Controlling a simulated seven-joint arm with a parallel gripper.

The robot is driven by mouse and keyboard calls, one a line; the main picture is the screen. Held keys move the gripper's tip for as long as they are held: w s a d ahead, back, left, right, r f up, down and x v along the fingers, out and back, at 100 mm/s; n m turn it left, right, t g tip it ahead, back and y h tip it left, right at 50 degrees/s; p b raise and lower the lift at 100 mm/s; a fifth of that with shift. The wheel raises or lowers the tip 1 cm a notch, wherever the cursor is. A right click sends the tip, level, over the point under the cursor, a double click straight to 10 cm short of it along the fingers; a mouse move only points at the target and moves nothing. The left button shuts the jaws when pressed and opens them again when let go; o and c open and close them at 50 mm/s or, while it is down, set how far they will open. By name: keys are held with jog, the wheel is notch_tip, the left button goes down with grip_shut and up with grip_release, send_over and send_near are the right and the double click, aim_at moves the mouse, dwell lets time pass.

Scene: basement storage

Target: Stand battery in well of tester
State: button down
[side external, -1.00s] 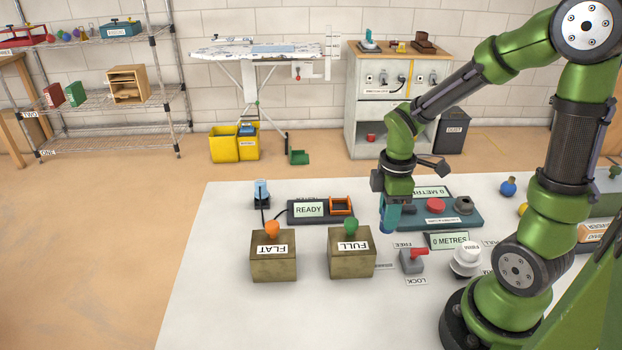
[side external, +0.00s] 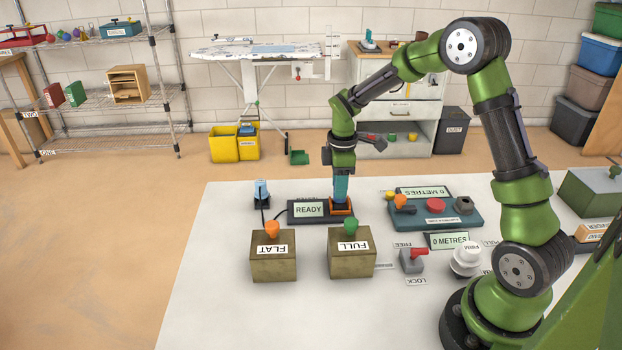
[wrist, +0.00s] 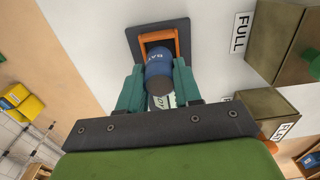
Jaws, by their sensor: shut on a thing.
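The tester is a dark unit with a READY screen (side external: 308,209) and an orange-framed square well (side external: 341,211) at its right end. My gripper (side external: 341,198) points straight down at this well. In the wrist view, its teal fingers (wrist: 156,90) are shut on a blue battery (wrist: 158,63) with lettering on its side. The battery's far end lies at the orange well frame (wrist: 146,40) and overlaps the opening. I cannot tell how deep it sits or whether it touches the bottom. The fingers mostly hide it in the side view.
The FLAT box (side external: 273,256) with an orange knob and the FULL box (side external: 351,254) with a green knob stand in front of the tester. A teal device (side external: 452,216) is to the right. A small blue-topped item (side external: 261,192) stands left. The table's left front is clear.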

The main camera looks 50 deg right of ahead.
jog(key=shift+f, duration=1.25)
jog(key=shift+s+f, duration=0.1)
jog(key=shift+f, duration=0.05)
jog(key=c, duration=0.8)
grip_release()
